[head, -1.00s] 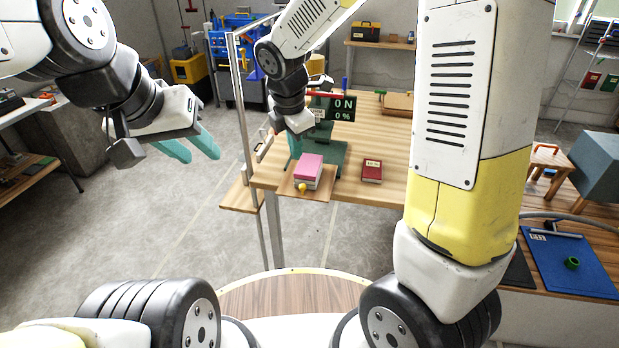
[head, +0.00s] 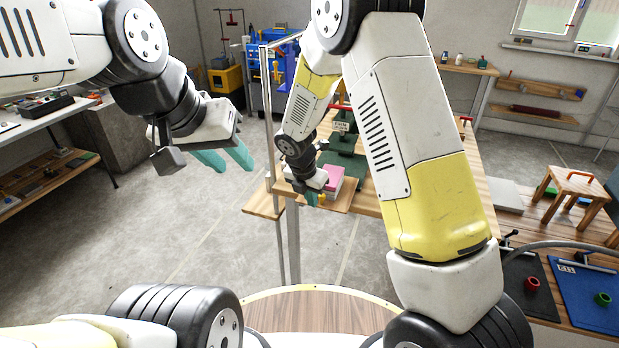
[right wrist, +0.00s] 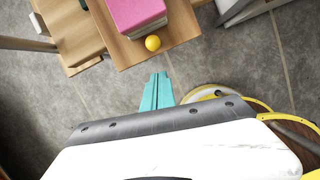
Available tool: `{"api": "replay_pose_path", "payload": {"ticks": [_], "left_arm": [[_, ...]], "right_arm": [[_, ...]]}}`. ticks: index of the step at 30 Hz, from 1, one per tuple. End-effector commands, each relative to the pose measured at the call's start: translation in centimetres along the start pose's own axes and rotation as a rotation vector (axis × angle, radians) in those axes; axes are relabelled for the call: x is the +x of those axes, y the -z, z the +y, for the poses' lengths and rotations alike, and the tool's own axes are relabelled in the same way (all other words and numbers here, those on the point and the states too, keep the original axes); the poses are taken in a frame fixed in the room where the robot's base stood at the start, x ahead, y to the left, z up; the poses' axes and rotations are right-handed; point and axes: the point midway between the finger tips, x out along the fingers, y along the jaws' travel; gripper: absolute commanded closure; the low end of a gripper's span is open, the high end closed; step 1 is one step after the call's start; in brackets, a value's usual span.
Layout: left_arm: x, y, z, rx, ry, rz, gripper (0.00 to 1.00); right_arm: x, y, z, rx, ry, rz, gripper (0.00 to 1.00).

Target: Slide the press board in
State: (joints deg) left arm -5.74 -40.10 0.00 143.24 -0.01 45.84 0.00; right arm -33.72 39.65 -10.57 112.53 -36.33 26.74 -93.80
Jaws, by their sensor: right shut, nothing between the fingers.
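The press board (head: 341,208) is a wooden board with a yellow knob (head: 322,197) at its front edge. It juts out from the workbench in front of the green press (head: 345,155) and carries a pink-topped stack (head: 334,174). In the right wrist view the board (right wrist: 182,22), yellow knob (right wrist: 152,43) and pink stack (right wrist: 137,12) show at the top. My right gripper (head: 312,199) is shut and empty, its teal fingertips (right wrist: 160,76) just short of the knob, apart from it. My left gripper (head: 232,162) is open and empty in the air at the left.
The workbench (head: 480,200) reaches back behind my right arm. A metal frame post (head: 268,110) stands left of the press, with a lower wooden ledge (head: 262,205) beside it. A stool (head: 570,190) and blue mat (head: 580,290) are at the right. Floor before the board is clear.

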Motion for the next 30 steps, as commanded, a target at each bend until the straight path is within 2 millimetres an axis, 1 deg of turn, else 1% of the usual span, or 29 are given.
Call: {"api": "replay_pose_path", "payload": {"ticks": [1,6,10,19,22,23,26,30], "left_arm": [[0.0,0.0,0.0,0.000,0.000,0.000,0.64],[0.0,0.0,0.0,0.000,0.000,0.000,0.64],[0.0,0.0,0.0,0.000,0.000,0.000,0.64],[0.0,0.0,0.0,0.000,0.000,0.000,0.64],[0.0,0.0,0.0,0.000,0.000,0.000,0.64],[0.0,0.0,0.0,0.000,0.000,0.000,0.64],[0.0,0.0,0.0,0.000,0.000,0.000,0.64],[0.0,0.0,0.0,0.000,0.000,0.000,0.64]], "right_arm": [[0.3,-1.0,0.0,0.006,-0.001,-0.002,1.00],[1.1,-2.4,0.0,0.004,-0.001,-0.001,1.00],[1.2,-2.8,-0.1,0.004,-0.001,-0.001,1.00],[1.2,-2.8,0.0,0.004,-0.001,-0.001,1.00],[1.5,-3.5,0.1,0.006,0.000,-0.002,1.00],[1.6,-3.9,0.2,0.005,0.000,-0.001,1.00],[2.3,-6.1,0.6,0.010,-0.001,-0.001,1.00],[3.6,-10.0,1.4,0.010,-0.001,-0.002,1.00]]}}
